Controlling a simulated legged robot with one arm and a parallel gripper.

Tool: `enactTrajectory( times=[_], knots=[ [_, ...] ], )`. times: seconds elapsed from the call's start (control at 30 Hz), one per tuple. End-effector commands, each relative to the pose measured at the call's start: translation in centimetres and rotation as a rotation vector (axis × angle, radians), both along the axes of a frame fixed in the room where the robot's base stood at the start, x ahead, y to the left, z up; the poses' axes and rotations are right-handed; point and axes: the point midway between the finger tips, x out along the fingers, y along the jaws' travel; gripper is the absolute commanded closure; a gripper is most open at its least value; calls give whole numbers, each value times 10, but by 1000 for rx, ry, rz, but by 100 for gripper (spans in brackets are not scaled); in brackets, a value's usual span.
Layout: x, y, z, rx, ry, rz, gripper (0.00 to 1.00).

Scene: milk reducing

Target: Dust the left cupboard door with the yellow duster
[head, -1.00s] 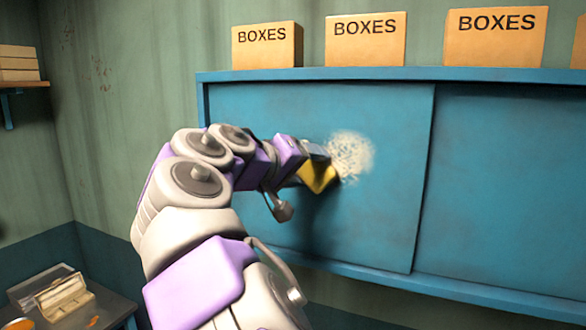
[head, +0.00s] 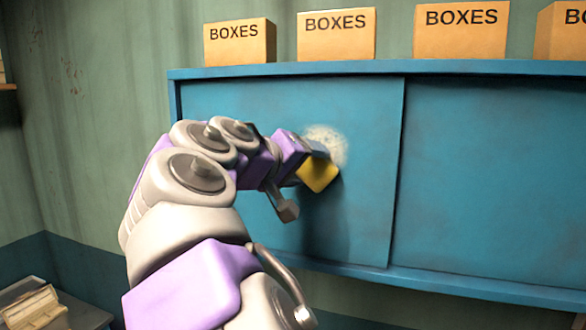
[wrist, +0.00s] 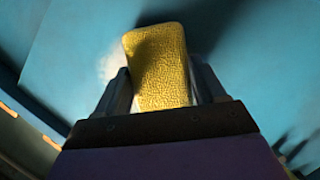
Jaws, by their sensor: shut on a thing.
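The yellow duster (head: 319,176) is held in my gripper (head: 312,160) in front of the left cupboard door (head: 230,110). In the wrist view the duster (wrist: 158,65) sits between the two fingers of my gripper (wrist: 160,88), which is shut on it. A pale dusty patch (head: 327,140) shows on the blue door just above and behind the duster, partly hidden by it and the gripper. In the wrist view a pale smudge (wrist: 108,66) shows left of the duster. I cannot tell whether the duster touches the door.
The right cupboard door (head: 490,180) is beside the left one. Several cardboard boxes marked BOXES (head: 337,35) stand on the cupboard top. A small table (head: 85,312) with a pale object (head: 32,308) is at lower left.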

Motion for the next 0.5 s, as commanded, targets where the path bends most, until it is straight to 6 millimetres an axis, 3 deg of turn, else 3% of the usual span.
enactTrajectory(
  times=[0.5],
  knots=[
    [-7,-27,-1,0,1,-1,55]
  ],
)
